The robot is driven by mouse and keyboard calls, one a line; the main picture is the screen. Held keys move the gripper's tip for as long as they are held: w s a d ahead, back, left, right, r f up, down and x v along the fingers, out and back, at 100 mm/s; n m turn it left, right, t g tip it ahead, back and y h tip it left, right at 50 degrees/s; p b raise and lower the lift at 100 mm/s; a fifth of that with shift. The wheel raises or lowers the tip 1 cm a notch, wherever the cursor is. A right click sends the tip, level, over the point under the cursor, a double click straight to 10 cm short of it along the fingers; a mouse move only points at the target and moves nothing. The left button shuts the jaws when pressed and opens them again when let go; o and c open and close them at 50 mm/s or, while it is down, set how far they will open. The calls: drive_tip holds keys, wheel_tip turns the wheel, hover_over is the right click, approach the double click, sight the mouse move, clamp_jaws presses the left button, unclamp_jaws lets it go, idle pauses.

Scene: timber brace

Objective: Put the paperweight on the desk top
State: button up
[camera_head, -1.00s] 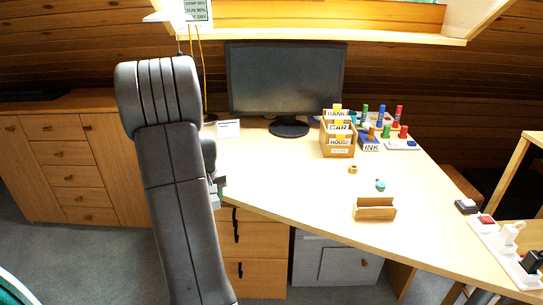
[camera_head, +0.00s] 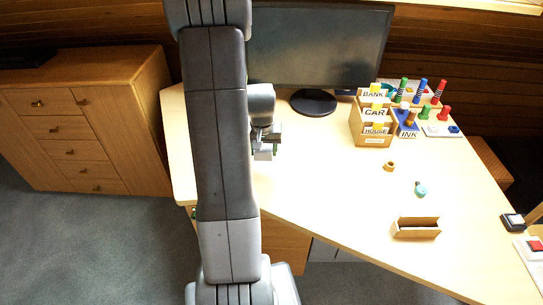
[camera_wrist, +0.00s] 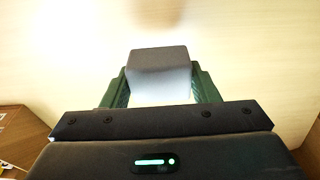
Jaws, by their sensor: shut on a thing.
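My gripper (camera_head: 265,150) is over the left part of the desk top (camera_head: 310,185), beside my arm. In the wrist view my gripper (camera_wrist: 160,88) is shut on a grey block, the paperweight (camera_wrist: 158,58), held between its green fingers. The pale desk surface fills the view behind the block. In the head view the paperweight (camera_head: 264,155) shows only as a small grey shape at the fingertips. I cannot tell how high it is above the desk.
A monitor (camera_head: 318,45) stands at the back. A card box (camera_head: 373,122), ink pad (camera_head: 407,123) and stamps stand at the back right. A wooden holder (camera_head: 416,229), a tape roll (camera_head: 389,166) and a teal item (camera_head: 420,189) lie on the right. The desk's middle is clear.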

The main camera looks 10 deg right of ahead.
sight(264, 170)
drive_tip(key=shift+f, duration=3.05)
drive_tip(key=shift+f, duration=0.25)
drive_tip(key=o, duration=1.1)
drive_tip(key=shift+r, duration=0.1)
drive_tip(key=r, duration=0.4)
drive_tip(key=s+r, duration=0.1)
drive_tip(key=r, duration=0.7)
drive_tip(key=shift+s+a+r, duration=0.1)
drive_tip(key=shift+s+a, duration=0.2)
drive_tip(key=shift+s, duration=0.05)
drive_tip(key=shift+o, duration=0.3)
